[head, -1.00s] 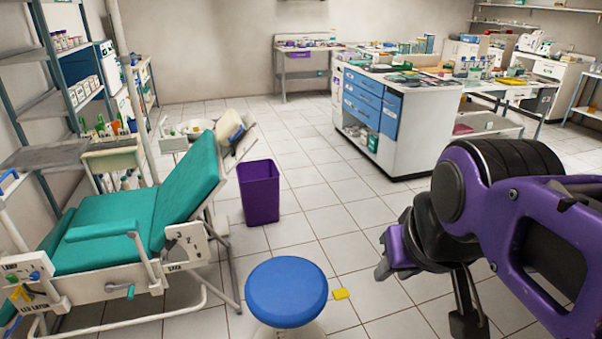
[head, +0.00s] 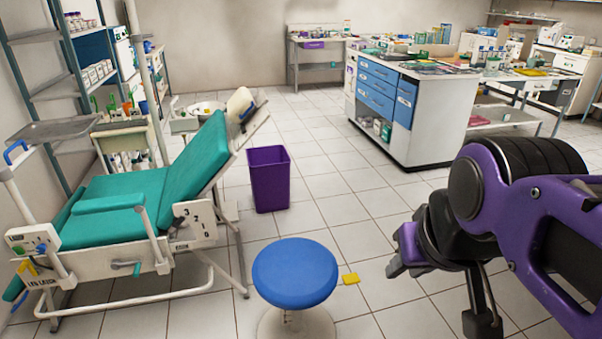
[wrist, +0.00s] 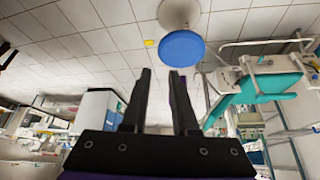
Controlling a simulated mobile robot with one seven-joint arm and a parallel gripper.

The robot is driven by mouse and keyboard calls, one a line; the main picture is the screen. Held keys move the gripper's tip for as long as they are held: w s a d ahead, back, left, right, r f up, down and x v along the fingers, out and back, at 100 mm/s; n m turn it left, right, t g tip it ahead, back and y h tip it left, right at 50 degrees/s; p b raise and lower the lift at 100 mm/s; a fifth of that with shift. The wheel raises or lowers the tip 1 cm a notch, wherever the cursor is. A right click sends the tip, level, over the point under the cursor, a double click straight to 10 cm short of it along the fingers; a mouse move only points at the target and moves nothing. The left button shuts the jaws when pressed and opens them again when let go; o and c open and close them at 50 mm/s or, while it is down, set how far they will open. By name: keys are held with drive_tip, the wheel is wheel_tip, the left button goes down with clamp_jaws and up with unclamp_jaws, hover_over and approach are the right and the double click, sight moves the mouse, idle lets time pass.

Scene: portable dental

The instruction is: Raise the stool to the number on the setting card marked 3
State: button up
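The stool has a round blue seat (head: 294,272) on a pale base, standing on the floor at the lower middle of the head view. Its blue seat also shows near the top of the wrist view (wrist: 182,48), which appears upside down. A small yellow card-like piece (head: 350,279) lies on the floor just right of the stool; no marking on it is readable.
A purple bin (head: 269,180) stands behind the stool. A drawer island (head: 440,115) is further back. Tiled floor is free between them.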

idle(0.3)
drive_tip(key=shift+r, duration=0.15)
drive_tip(key=c, duration=0.3)
wheel_tip(320, 180, up, 8)
drive_tip(key=p, duration=0.8)
drive_tip(key=shift+f, duration=0.25)
clamp_jaws()
drive_tip(key=shift+f, duration=0.2)
drive_tip(key=shift+a, duration=0.15)
